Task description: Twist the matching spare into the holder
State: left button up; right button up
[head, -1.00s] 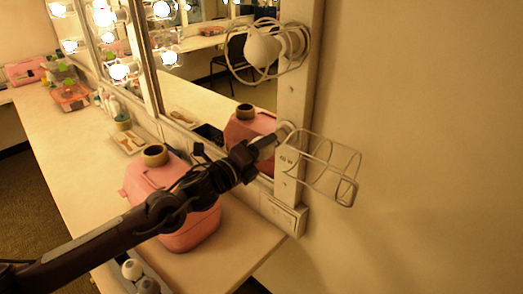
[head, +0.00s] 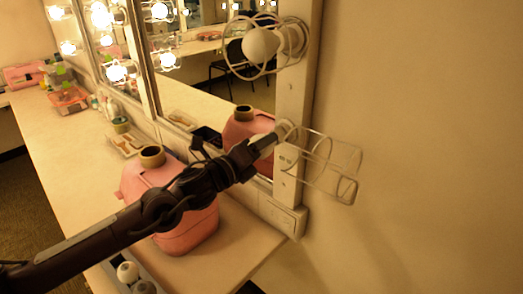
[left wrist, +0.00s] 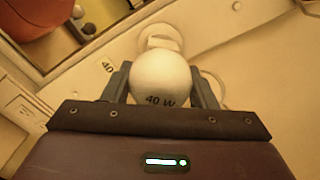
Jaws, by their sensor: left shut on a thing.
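My left gripper (head: 258,147) is shut on a white round bulb (left wrist: 160,80) marked "40 W", which sits between its two fingers in the left wrist view. In the head view the bulb is mostly hidden by the gripper. The gripper is at the lower holder (head: 286,131) on the mirror's right frame post. A round white holder (left wrist: 160,38) shows just beyond the bulb in the left wrist view, beside a "40" label (left wrist: 107,66). I cannot tell whether bulb and holder touch. A wire cage (head: 345,185) stands swung out to the right. My right gripper is not in view.
A caged bulb (head: 262,45) sits higher on the post. A pink case (head: 185,232) with a tape roll (head: 152,156) stands on the counter (head: 60,150) under my left arm. Spare bulbs (head: 127,271) are at the bottom. Plain wall lies to the right.

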pick_arm(q)
jog(key=shift+m+b, duration=1.3)
jog(key=shift+b, duration=0.45)
jog(key=shift+m+b, duration=1)
jog(key=shift+b, duration=0.45)
jog(key=shift+w+m+b, duration=0.1)
jog(key=shift+m+b, duration=1.3)
jog(key=shift+b, duration=0.9)
jog(key=shift+f+m+b, duration=0.1)
jog(key=shift+m+b, duration=1.1)
jog(key=shift+b, duration=0.25)
jog(key=o, duration=0.8)
jog(key=shift+o, duration=0.6)
jog(key=shift+a, duration=0.15)
